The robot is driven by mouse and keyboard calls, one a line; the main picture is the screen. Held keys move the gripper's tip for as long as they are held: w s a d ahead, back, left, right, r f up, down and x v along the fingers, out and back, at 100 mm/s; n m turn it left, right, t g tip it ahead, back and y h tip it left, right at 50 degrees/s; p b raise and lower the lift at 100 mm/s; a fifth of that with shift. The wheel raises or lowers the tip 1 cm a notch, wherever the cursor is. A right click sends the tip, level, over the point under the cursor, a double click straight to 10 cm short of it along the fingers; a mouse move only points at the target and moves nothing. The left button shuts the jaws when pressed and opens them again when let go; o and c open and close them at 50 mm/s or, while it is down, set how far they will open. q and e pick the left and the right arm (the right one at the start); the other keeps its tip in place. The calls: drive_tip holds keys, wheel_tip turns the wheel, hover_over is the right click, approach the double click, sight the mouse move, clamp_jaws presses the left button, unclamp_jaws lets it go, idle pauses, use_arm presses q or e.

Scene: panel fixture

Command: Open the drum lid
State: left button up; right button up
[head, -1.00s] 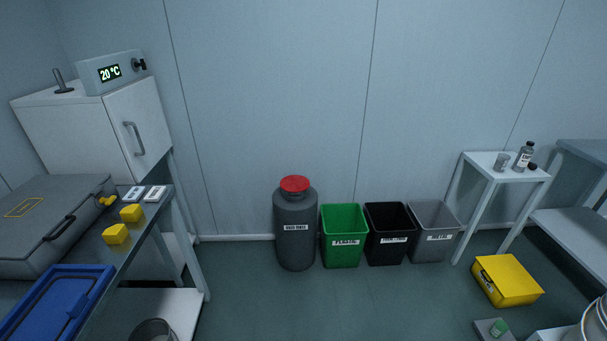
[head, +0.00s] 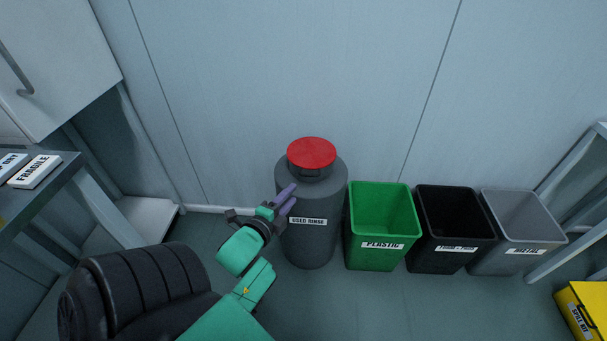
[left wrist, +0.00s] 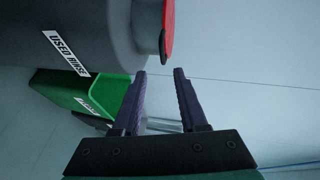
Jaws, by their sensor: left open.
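The grey drum (head: 312,240), labelled "USED RINSE", stands upright on the floor by the wall. Its round red lid (head: 312,152) sits on the neck at the top. My left gripper (head: 288,196) is in front of the drum's upper left side, below the lid, with purple fingers pointing up and right. In the left wrist view the left gripper (left wrist: 160,75) is open and empty. There the drum (left wrist: 60,30) fills the upper left, and the red lid's edge (left wrist: 168,25) shows at the top, beyond the fingertips. My right gripper is not in view.
A green bin (head: 382,220), a black bin (head: 450,225) and a grey bin (head: 520,230) stand in a row right of the drum. A table (head: 60,185) with labelled blocks is at the left. A yellow box (head: 585,310) lies at the lower right.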

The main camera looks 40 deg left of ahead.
sight(310, 175)
use_arm(q)
drive_tip(key=b+x, duration=0.2)
drive_tip(key=x, duration=0.9)
drive_tip(key=shift+w, duration=0.35)
drive_tip(key=shift+w+a, duration=0.1)
drive_tip(key=shift+w, duration=0.05)
clamp_jaws()
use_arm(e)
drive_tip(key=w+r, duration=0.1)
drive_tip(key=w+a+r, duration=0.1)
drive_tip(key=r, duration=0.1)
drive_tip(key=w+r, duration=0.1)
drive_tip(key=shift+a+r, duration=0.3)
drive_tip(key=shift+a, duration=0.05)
